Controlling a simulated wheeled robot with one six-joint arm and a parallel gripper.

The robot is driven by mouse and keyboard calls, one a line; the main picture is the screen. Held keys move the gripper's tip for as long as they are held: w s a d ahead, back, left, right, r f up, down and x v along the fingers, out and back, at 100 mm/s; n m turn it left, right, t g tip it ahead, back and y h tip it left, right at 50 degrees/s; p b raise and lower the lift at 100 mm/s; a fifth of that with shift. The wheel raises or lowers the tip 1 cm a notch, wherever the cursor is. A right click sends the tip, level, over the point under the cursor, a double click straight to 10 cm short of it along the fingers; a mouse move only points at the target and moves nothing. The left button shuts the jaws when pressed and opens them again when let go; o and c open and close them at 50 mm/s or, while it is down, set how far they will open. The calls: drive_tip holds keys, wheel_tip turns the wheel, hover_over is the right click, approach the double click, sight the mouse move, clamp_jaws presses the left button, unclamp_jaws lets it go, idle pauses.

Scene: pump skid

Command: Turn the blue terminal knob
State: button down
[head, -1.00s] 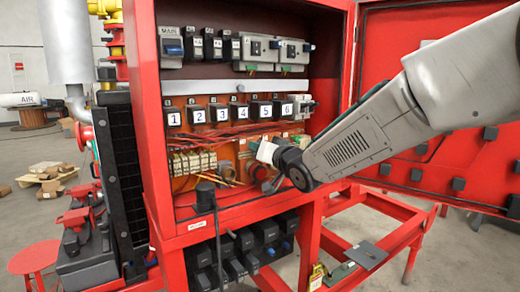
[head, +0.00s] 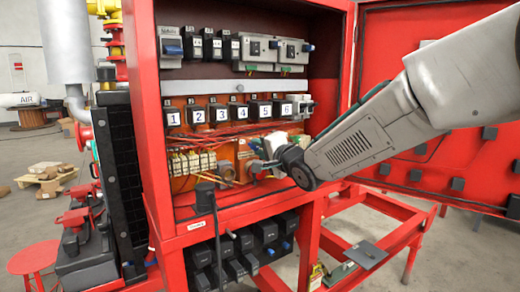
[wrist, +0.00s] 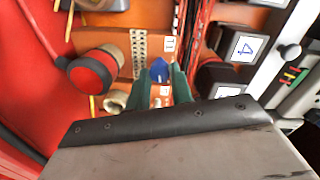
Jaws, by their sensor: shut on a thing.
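The blue terminal knob (wrist: 159,72) sits on an orange panel in the wrist view, with its pointed end toward the top. My gripper (wrist: 158,88) has its two green fingers on either side of the knob, shut on it. In the head view my gripper (head: 257,165) reaches into the lower right part of the open red cabinet (head: 152,130). The knob is hidden there behind my gripper and wrist.
A red and black round knob (wrist: 95,70) and a beige ring-shaped fitting (wrist: 115,100) are close left of the fingers. Numbered black breakers (head: 225,113) and red wires (head: 215,140) lie above. The open cabinet door (head: 440,90) is behind my arm.

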drive_tip(key=shift+m, duration=0.7)
drive_tip(key=c, duration=1.2)
unclamp_jaws()
drive_tip(key=shift+c, duration=0.2)
drive_tip(key=v, duration=0.7)
drive_tip(key=shift+s+d, duration=0.3)
